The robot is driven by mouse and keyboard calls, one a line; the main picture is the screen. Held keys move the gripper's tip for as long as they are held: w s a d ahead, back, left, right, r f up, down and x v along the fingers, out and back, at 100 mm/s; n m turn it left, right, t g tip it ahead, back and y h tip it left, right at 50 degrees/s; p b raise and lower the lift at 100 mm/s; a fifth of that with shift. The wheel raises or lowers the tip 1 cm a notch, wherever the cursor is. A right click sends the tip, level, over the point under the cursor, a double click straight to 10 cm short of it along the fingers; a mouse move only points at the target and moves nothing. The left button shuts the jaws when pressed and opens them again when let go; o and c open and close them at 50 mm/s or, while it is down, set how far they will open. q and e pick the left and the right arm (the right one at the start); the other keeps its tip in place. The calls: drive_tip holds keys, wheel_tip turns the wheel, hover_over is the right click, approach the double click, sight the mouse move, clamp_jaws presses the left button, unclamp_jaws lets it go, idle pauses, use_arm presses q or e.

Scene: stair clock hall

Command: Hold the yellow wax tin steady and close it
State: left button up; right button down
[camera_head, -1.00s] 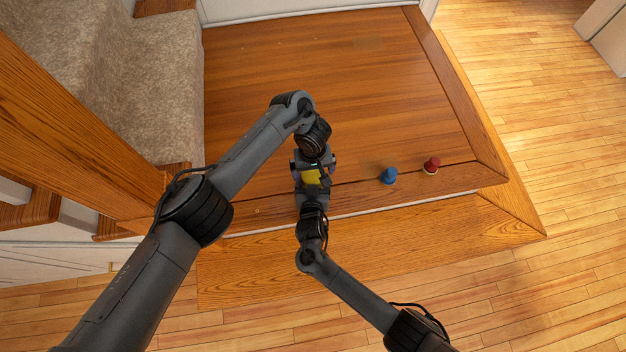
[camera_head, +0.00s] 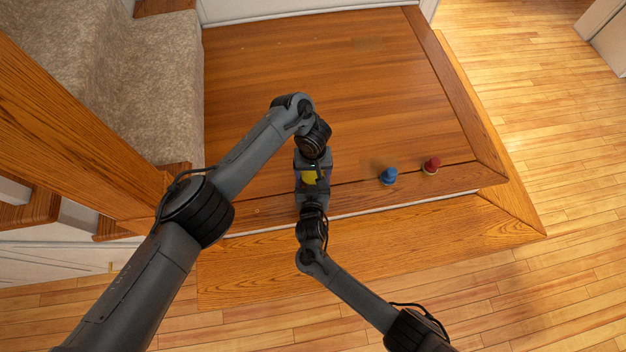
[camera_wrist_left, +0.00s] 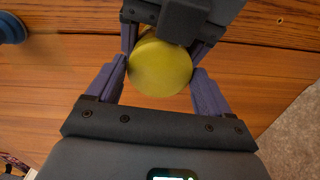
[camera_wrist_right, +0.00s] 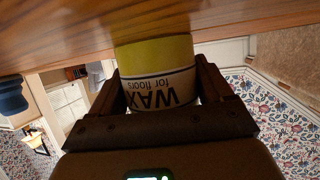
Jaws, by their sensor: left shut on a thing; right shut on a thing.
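The yellow wax tin (camera_head: 309,177) stands near the front edge of the wooden landing, mostly covered by both grippers in the head view. Its round yellow top (camera_wrist_left: 160,66) lies between the fingers of my left gripper (camera_wrist_left: 160,80), which is shut on it from above. My right gripper (camera_wrist_right: 162,95) is shut on the tin's body (camera_wrist_right: 160,85), with a finger at each side of its "WAX for floors" label. The label appears upside down in the right wrist view.
A blue object (camera_head: 388,177) and a red object (camera_head: 431,165) stand to the right of the tin on the landing (camera_head: 350,80). Carpeted stairs (camera_head: 100,60) rise at left behind a wooden rail (camera_head: 70,120). The landing behind the tin is clear.

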use_arm(q)
drive_tip(key=m, duration=0.8)
drive_tip(key=o, duration=1.1)
drive_tip(key=shift+c, duration=0.2)
drive_tip(key=shift+r, duration=0.6)
drive_tip(key=shift+w+d+r, duration=0.1)
drive_tip(key=shift+w+r, duration=0.05)
drive_tip(key=shift+r, duration=0.55)
drive_tip(key=shift+w+d+r, duration=0.1)
drive_tip(key=shift+r, duration=0.6)
drive_tip(key=shift+s+a+r, duration=0.2)
